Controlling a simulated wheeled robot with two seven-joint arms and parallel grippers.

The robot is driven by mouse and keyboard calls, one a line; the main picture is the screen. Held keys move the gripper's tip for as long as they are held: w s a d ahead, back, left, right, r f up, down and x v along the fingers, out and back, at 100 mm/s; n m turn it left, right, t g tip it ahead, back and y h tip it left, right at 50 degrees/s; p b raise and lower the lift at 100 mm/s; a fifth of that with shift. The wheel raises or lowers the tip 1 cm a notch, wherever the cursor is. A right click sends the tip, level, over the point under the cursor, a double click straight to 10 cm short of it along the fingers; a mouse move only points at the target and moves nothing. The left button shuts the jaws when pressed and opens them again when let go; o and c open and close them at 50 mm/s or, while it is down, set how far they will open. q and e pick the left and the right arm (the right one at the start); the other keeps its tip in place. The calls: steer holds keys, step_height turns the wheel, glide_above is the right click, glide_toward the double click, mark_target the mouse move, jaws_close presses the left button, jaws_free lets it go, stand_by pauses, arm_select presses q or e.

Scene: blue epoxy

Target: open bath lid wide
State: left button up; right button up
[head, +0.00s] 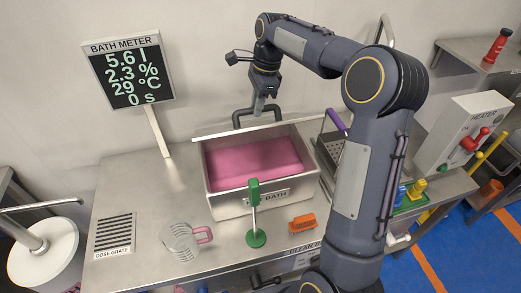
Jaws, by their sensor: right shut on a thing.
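The bath (228,206) is a steel box on the counter, with pink content (250,163) showing through its open top. The bath lid (222,133) shows as a thin pale strip along the bath's back edge, seen nearly edge-on, so it looks swung up. Its dark looped handle (237,117) stands behind that strip. My right gripper (260,108) reaches down over the back of the bath and is shut on the handle. My left gripper is not in view.
A bath meter (127,72) stands at the back left. A green-handled upright tool (254,205), a clear jug (181,240) and an orange block (302,222) are in front of the bath. A heater box (465,130) is at right. The counter's left part is mostly clear.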

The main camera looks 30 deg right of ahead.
steer(key=shift+w+d+r, duration=0.2)
steer(key=shift+w+r, duration=0.3)
steer(key=shift+w, duration=0.2)
steer(key=shift+w+d+r, duration=0.15)
steer(key=shift+w+r, duration=0.3)
steer(key=shift+w, duration=0.3)
steer(key=shift+w+d+r, duration=0.2)
steer(key=shift+w+r, duration=0.3)
steer(key=shift+w, duration=0.2)
steer(key=shift+w, duration=0.1)
steer(key=shift+w+d+r, duration=0.2)
steer(key=shift+w+r, duration=0.15)
steer(key=shift+w, duration=0.45)
steer(key=shift+w+d+r, duration=0.2)
steer(key=shift+w+r, duration=0.15)
steer(key=shift+w, duration=0.4)
steer(key=shift+w+d+r, duration=0.2)
steer(key=shift+w+r, duration=0.15)
steer(key=shift+w, duration=0.45)
steer(key=shift+r, duration=0.1)
